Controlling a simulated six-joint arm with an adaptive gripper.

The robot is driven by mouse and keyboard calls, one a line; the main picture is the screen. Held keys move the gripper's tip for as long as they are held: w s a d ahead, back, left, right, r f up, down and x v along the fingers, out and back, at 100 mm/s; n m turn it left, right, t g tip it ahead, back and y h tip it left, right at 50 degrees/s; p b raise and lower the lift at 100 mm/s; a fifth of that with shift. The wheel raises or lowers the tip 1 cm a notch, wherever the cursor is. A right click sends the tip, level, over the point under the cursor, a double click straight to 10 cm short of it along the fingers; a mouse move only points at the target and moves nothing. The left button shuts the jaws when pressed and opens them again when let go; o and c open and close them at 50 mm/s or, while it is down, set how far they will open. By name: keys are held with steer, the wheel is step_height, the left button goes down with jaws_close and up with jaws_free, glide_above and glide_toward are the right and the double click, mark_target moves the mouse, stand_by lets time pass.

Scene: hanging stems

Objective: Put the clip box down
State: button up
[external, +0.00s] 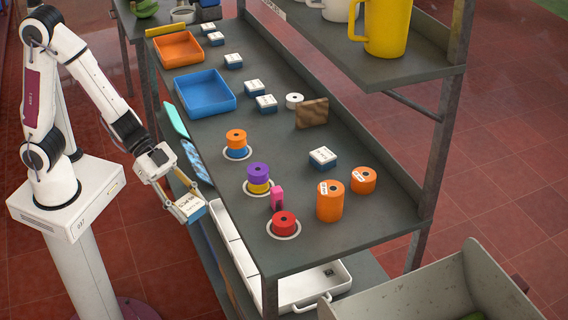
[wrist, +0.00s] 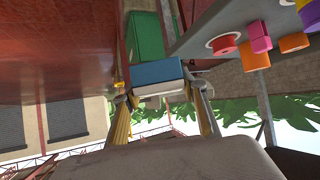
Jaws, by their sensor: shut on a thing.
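The clip box (external: 188,209), with a white printed top and blue sides, is held between the fingers of my gripper (external: 179,202). It is in the air off the near long edge of the grey table (external: 225,210), apart from the tabletop. In the wrist view the box (wrist: 157,72) shows its blue face between the two yellowish fingers of my gripper (wrist: 162,92). Several similar white-and-blue boxes stand on the table, among them one at the right (external: 322,157) and one by the blue tray (external: 254,87). The held box hides part of what lies behind it.
An orange tray (external: 178,49) and a blue tray (external: 205,94) sit at the far end. Ringed spool stacks (external: 236,144), a pink object (external: 277,198) and orange cylinders (external: 330,202) occupy the near end. A shelf (external: 400,68) overhangs the back. The table's middle has free room.

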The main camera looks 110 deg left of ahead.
steer(key=shift+w+a+f+n, duration=0.15)
steer(key=shift+w+a+f, duration=0.15)
steer(key=shift+f, duration=0.3)
steer(key=shift+w+a+f+n, duration=0.15)
steer(key=shift+w+f, duration=0.25)
steer(key=shift+f, duration=0.2)
steer(key=w+a+f+n+y, duration=0.2)
steer(key=a+f, duration=0.1)
steer(key=f, duration=0.6)
steer(key=w+a+f+n+y, duration=0.2)
steer(key=a+f+n+y, duration=0.1)
steer(key=f, duration=0.6)
steer(key=w+a+f+n+y, duration=0.2)
steer(key=w+f, duration=0.1)
steer(key=f, duration=0.6)
steer(key=s+a+f+n+g+y, duration=0.1)
steer(key=s+a+f, duration=0.1)
steer(key=a, duration=0.8)
steer(key=s+a+f+n+g+y, duration=0.1)
steer(key=s+a+f+n, duration=0.1)
steer(key=a, duration=0.9)
steer(key=s+a+f+n+y, duration=0.1)
steer(key=s+a+f+y, duration=0.1)
steer(key=a, duration=0.8)
steer(key=shift+s+a+f+n+g, duration=0.25)
steer(key=shift+s+f+n+g, duration=0.15)
steer(key=shift+s+f, duration=0.5)
steer(key=shift+w+f, duration=0.1)
steer(key=shift+f, duration=2.9)
